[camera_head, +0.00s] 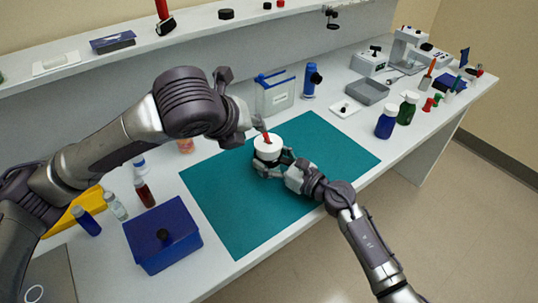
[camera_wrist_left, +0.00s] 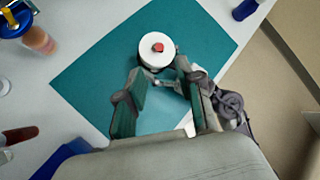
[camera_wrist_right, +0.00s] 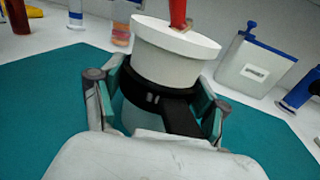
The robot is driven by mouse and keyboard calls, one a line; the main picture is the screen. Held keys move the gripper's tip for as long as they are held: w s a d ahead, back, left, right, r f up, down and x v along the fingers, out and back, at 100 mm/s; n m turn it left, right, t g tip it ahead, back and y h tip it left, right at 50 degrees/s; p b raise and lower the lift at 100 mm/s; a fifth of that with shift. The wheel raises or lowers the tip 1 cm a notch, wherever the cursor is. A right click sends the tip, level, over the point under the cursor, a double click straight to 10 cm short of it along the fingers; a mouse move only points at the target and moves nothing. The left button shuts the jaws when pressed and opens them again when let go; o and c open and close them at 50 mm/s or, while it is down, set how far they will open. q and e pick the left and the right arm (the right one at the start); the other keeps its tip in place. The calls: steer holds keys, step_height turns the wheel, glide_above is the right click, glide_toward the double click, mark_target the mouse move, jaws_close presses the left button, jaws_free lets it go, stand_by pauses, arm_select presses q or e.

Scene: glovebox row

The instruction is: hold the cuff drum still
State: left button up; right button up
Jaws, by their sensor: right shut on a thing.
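The cuff drum (camera_head: 266,153) is a white cylinder with a wide white top and a black band around its lower part. It stands upright on the teal mat (camera_head: 225,205). A red peg (camera_wrist_right: 178,12) rises from its top. My right gripper (camera_head: 271,169) is shut on the drum at the black band, with one finger on each side in the right wrist view (camera_wrist_right: 155,100). My left gripper (camera_head: 250,124) is above and beside the drum. In the left wrist view (camera_wrist_left: 165,92) its fingers are apart and empty, with the drum's white top (camera_wrist_left: 172,52) beyond them.
A blue box (camera_head: 163,240) and small bottles (camera_head: 115,207) stand left of the mat. A clear blue-lidded container (camera_head: 275,95) and a blue tool (camera_head: 311,80) stand behind it. Blue and green bottles (camera_head: 386,123) stand right. The mat around the drum is clear.

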arm_select(q)
steer(key=shift+w+a+f+n, duration=0.1)
steer(key=shift+n, duration=0.8)
steer(key=c, duration=0.5)
steer(key=n, duration=0.3)
steer(key=n+g, duration=0.1)
steer(key=n, duration=0.1)
steer(key=shift+w+a+f+h, duration=0.2)
steer(key=shift+a+f+h, duration=0.05)
steer(key=shift+a+h, duration=0.1)
jaws_close()
steer(key=w+a+f+m+g+h, duration=0.1)
steer(key=a+m+h, duration=0.2)
steer(key=m, duration=1)
steer(key=w+a+f+m+g+h, duration=0.1)
steer(key=a+m+h, duration=0.3)
steer(key=a+m, duration=0.4)
steer(key=m+g, duration=0.1)
steer(key=m, duration=0.5)
steer(key=shift+w+a+f, duration=0.2)
steer(key=shift+w+f, duration=0.15)
steer(key=shift+w, duration=0.05)
